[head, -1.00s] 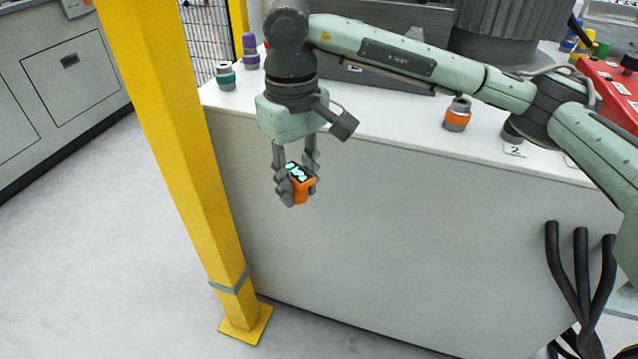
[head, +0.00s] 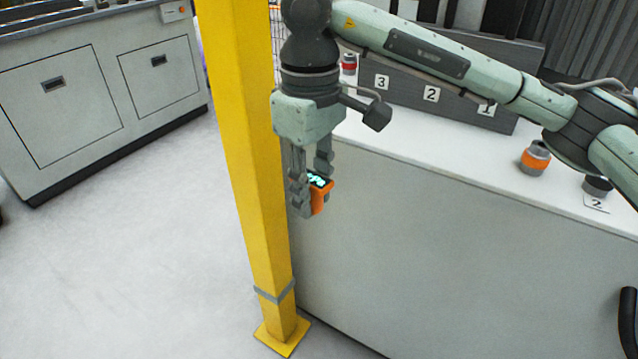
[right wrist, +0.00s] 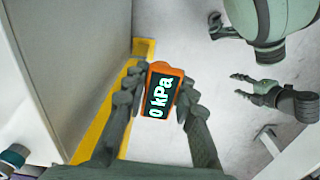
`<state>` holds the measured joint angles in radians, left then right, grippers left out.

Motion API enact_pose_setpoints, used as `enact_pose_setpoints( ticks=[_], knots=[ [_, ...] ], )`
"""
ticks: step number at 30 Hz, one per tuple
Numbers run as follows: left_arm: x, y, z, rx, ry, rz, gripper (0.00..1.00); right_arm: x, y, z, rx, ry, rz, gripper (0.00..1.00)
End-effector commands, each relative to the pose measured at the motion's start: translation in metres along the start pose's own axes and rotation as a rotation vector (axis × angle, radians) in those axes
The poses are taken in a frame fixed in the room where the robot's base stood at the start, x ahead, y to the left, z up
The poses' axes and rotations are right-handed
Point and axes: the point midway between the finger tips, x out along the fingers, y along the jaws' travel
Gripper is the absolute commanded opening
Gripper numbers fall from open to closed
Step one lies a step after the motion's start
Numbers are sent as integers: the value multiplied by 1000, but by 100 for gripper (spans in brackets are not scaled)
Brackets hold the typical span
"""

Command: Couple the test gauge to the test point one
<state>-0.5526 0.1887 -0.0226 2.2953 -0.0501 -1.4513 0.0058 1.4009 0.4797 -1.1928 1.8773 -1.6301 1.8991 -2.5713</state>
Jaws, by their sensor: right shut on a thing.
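The test gauge (head: 320,198), a small orange block with a dark display, is between the fingers of my right gripper (head: 309,190), which is shut on it. In the right wrist view the gauge (right wrist: 160,92) reads 0 kPa. The right gripper hangs in front of the white bench, below its top and just right of the yellow post. A plate marked 1 (head: 486,108) is on a dark panel on the bench, partly behind my right arm. I cannot make out a test point fitting there. My left gripper (right wrist: 246,88) shows in the right wrist view, empty with fingers apart.
The yellow post (head: 240,150) stands close to the right gripper. Open floor lies left of the post.

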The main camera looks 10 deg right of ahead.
Motion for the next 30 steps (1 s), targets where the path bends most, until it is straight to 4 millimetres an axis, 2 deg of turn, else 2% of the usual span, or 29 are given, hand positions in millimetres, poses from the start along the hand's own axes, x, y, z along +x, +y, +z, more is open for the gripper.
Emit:
enact_pose_setpoints(
  ticks=[6,14,23,26,30],
  knots=[
    [0,0,0,0,0,0,50,30,-8,-23,-219,-1,-1,0],
    [0,0,0,0,0,0,50,43,-11,-32,-318,1,0,0],
    [0,0,0,0,0,0,50,39,-9,-30,-299,2,1,0],
    [0,0,0,0,0,0,50,29,-5,-24,-238,4,2,0],
    [0,0,0,0,0,0,50,3,5,-8,-72,5,4,0]
  ],
)
